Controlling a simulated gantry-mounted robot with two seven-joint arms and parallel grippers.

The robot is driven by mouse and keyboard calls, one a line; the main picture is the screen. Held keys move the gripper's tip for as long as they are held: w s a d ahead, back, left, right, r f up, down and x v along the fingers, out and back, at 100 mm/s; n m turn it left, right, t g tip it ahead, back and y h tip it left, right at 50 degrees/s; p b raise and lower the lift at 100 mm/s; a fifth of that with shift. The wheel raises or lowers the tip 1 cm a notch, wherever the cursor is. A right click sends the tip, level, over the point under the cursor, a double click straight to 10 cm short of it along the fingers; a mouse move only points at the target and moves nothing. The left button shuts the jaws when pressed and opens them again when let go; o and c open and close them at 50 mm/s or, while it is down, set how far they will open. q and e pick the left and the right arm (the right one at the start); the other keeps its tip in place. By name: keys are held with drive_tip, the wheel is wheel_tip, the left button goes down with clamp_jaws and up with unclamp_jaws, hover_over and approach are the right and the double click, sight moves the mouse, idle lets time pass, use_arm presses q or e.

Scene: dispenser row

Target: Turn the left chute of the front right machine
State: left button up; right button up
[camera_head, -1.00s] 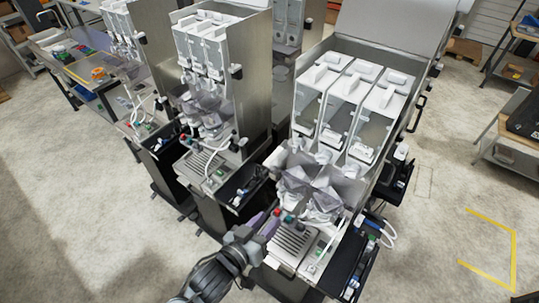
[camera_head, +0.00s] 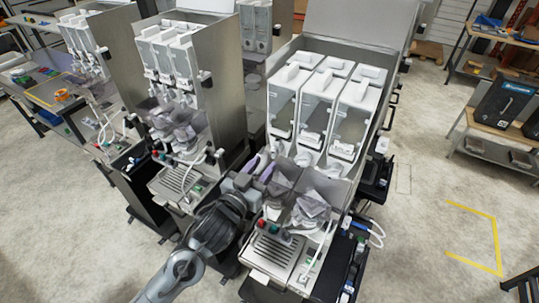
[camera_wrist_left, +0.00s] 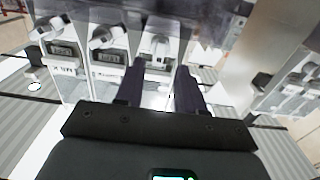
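The front right machine (camera_head: 330,110) has a row of clear-fronted dispensers with grey, see-through chutes below. My left gripper (camera_head: 260,164), with purple fingers, is at the left side of this machine, near the left chute (camera_head: 280,182), which it partly hides. Another chute (camera_head: 312,207) shows to its right. In the left wrist view the gripper (camera_wrist_left: 160,88) is open, its two dark purple fingers apart. A white dispenser outlet (camera_wrist_left: 158,48) shows beyond and between the fingertips; I cannot tell whether they touch it. My right gripper is not in view.
Below the chutes is a grated tray (camera_head: 270,253) with red and green buttons (camera_head: 268,226). A second machine (camera_head: 195,85) stands close on the left, leaving a narrow gap where my left arm is. Open floor lies to the right.

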sight(273, 154)
use_arm(q)
drive_tip(key=shift+p+x, duration=0.35)
drive_tip(key=shift+x, duration=1.75)
drive_tip(key=shift+c, duration=0.4)
clamp_jaws()
